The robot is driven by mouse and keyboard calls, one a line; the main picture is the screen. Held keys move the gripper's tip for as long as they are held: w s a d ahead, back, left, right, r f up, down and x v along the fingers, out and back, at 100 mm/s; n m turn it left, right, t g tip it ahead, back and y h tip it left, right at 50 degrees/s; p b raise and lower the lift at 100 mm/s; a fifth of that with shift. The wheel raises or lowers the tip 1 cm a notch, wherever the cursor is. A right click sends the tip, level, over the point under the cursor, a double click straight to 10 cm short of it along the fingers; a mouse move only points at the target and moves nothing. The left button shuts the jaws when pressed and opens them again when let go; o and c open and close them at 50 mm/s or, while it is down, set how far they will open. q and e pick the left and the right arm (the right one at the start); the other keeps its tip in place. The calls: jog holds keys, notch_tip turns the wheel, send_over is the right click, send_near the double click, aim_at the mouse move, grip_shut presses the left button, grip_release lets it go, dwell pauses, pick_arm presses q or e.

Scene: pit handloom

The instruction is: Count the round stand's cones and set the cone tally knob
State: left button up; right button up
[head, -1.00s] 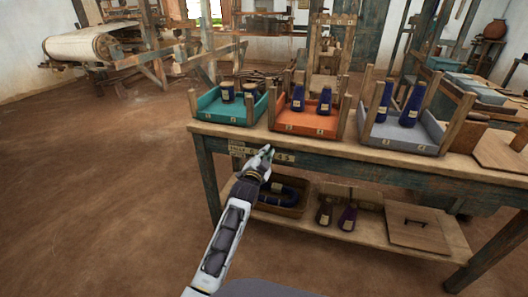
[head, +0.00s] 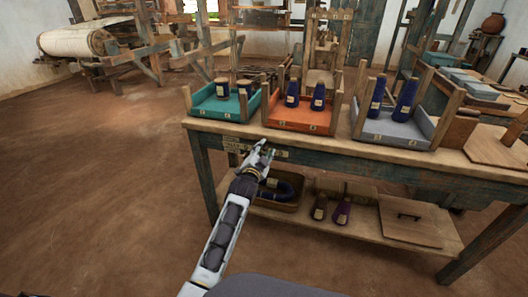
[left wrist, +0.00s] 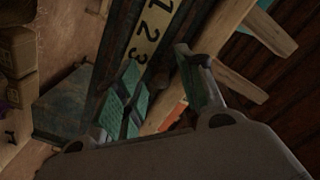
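The tally strip (head: 280,154) is a pale numbered plate on the front edge of the bench, partly hidden by my left gripper. Its digits 1, 2 and 3 show on the strip in the left wrist view (left wrist: 153,32). My left gripper (head: 264,152) is in front of this strip. In the left wrist view its fingers (left wrist: 165,95) are spread, with nothing clearly held between them. I cannot make out the knob for certain. Blue cones (head: 305,95) stand in pairs in the trays on the bench. I cannot pick out a round stand. My right gripper is not in view.
A teal tray (head: 222,113), an orange tray (head: 288,122) and a grey tray (head: 390,133) stand on the bench, with wooden posts rising from them. The lower shelf (head: 350,227) holds a basket and two dark cones. Open floor lies to the left.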

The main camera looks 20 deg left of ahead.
pick_arm(q)
jog(key=shift+s, duration=0.15)
jog(key=s, duration=1.1)
jog(key=shift+s+a, duration=0.2)
jog(key=shift+s, duration=0.15)
dwell(0.3)
dwell(0.5)
